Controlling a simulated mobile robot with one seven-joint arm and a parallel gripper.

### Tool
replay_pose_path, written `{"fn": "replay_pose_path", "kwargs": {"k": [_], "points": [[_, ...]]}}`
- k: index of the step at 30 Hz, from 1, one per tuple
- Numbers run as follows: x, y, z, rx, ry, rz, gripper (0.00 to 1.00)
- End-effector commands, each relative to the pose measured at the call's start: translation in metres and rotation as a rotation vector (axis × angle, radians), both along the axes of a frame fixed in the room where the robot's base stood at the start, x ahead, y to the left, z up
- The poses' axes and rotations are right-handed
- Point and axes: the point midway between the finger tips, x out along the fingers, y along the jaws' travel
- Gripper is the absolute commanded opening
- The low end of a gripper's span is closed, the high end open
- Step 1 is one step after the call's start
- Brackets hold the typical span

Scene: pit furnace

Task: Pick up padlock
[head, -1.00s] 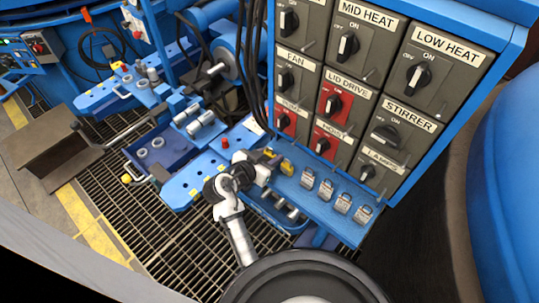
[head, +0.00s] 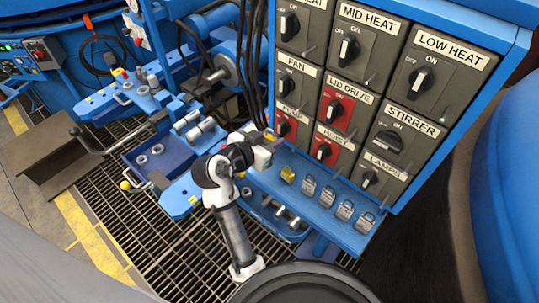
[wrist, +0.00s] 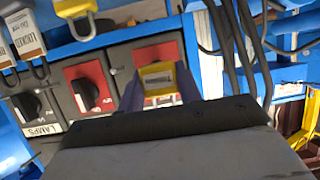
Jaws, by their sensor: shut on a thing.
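My gripper (head: 271,141) is above the left end of the blue shelf, in front of the switch panel. In the wrist view its two dark fingers (wrist: 158,92) are shut on a yellow padlock (wrist: 158,76). Only a small yellow part of this padlock (head: 270,134) shows past the fingers in the head view. A second yellow padlock (head: 288,173) rests on the shelf, apart from my gripper; it also shows in the wrist view (wrist: 73,9). Several grey padlocks (head: 327,196) stand in a row to its right.
The blue shelf (head: 325,222) juts out below the switch panel (head: 388,138). Black cables (head: 259,70) hang left of the panel, close to my gripper. Blue machinery (head: 165,150) stands at the left over a floor grating. A large blue body (head: 508,170) fills the right edge.

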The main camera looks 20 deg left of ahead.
Motion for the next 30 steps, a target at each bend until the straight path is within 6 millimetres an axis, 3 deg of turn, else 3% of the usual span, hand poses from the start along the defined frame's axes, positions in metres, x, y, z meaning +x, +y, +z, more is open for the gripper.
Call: {"fn": "replay_pose_path", "kwargs": {"k": [6,15,30], "points": [[0.000,0.000,0.048,0.005,-0.005,-0.001,0.10],[0.000,0.000,0.089,0.002,-0.003,0.000,0.10],[0.000,0.000,0.100,-0.001,0.000,0.000,0.10]]}}
